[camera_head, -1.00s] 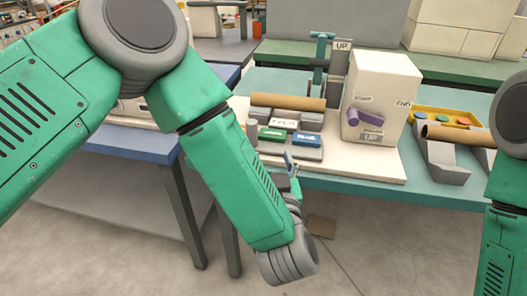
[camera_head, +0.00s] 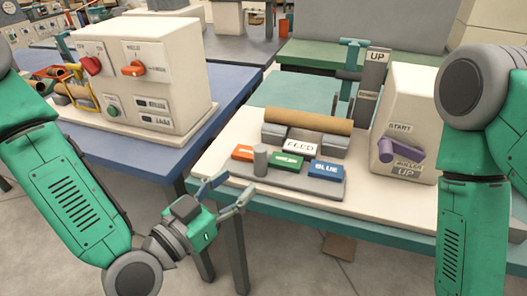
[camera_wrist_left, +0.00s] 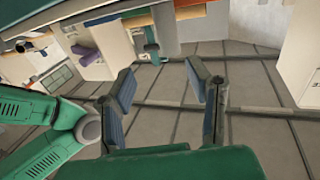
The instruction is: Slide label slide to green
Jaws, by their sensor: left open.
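The label slide (camera_head: 312,186) is a grey bar on the pale board of the winder bench. Orange (camera_head: 243,153), green (camera_head: 287,160) and blue (camera_head: 326,169) label blocks sit along it. An upright grey cylindrical knob (camera_head: 260,161) stands between the orange and green blocks, in front of them. My left gripper (camera_head: 226,192) is open and empty, in front of the bench edge and lower left of the knob, apart from it. Its two spread fingers also show in the left wrist view (camera_wrist_left: 160,85), with floor between them. My right gripper is out of view.
A brown tube (camera_head: 308,121) lies on grey supports behind the FEED block (camera_head: 302,146). A white START box with a purple lever (camera_head: 400,152) stands to the right. A white control box (camera_head: 150,75) stands on the blue table at left.

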